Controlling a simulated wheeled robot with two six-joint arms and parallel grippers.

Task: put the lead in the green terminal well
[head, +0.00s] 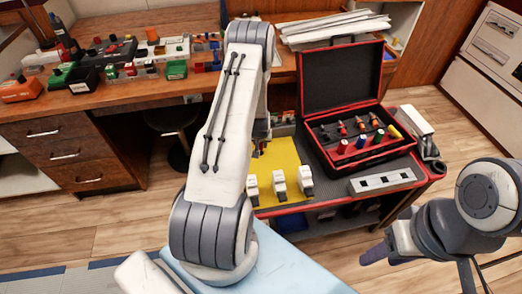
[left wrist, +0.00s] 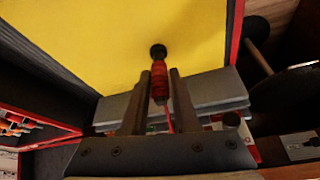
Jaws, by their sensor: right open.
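My left gripper (left wrist: 160,82) has its fingertips closed around a lead with a red, ribbed body (left wrist: 159,92) and a round black end (left wrist: 158,51). A thin red cable trails from it between the fingers. Beyond the lead is a yellow mat (left wrist: 110,35), which also shows in the head view (head: 281,155). In the head view my own left arm hides the left gripper's fingertips and the lead. My right gripper (head: 374,253) is at the lower right, over the floor and empty. I cannot make out a green terminal well in either view.
An open black case with red edges (head: 325,80) stands on the cart, holding several coloured cylinders (head: 361,141). White blocks (head: 279,184) line the cart's front, beside a pale strip with holes (head: 383,180). A wooden bench (head: 195,88) with tools stands behind.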

